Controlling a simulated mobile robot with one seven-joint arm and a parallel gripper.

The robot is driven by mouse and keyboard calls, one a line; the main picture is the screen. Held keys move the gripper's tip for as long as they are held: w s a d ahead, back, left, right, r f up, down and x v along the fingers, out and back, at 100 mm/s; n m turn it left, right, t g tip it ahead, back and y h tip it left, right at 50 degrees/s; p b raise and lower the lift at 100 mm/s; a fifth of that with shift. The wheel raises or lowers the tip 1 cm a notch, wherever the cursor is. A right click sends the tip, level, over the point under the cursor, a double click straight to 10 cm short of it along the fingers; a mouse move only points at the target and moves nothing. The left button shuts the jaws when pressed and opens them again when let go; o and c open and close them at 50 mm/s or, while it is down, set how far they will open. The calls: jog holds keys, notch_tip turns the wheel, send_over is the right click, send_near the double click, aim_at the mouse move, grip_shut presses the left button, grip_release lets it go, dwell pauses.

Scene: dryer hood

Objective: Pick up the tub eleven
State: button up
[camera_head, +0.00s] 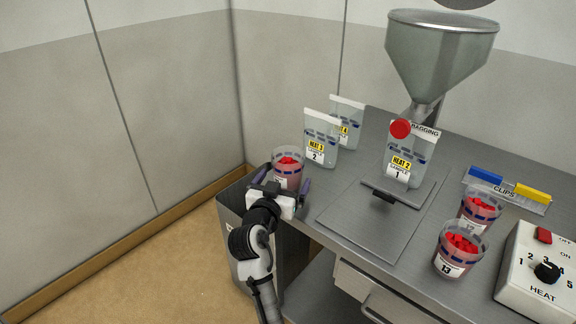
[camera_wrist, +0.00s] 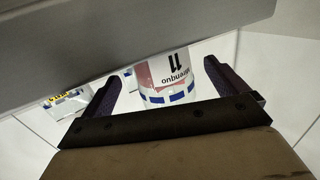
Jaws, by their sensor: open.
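Tub eleven (camera_head: 288,165) is a clear cup with a blue-dashed band and red contents, at the left end of the metal bench. In the wrist view the tub (camera_wrist: 168,72) shows upside down, with "11" on its white label. My gripper (camera_head: 283,182) is open, with one dark finger on each side of the tub.
Clear bags (camera_head: 320,140) stand behind the tub, and another bag (camera_head: 400,165) hangs under the hopper (camera_head: 438,50). Two more tubs (camera_head: 460,250) and a heat control box (camera_head: 538,268) are at the right. A grey bin (camera_head: 236,215) stands beside the bench.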

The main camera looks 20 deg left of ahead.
jog(key=w, duration=0.3)
jog(key=shift+w+a+f+p, duration=0.1)
jog(key=shift+a+f+p, duration=0.1)
jog(key=shift+a+p, duration=0.15)
jog(key=shift+c, duration=0.4)
jog(key=c, duration=1.2)
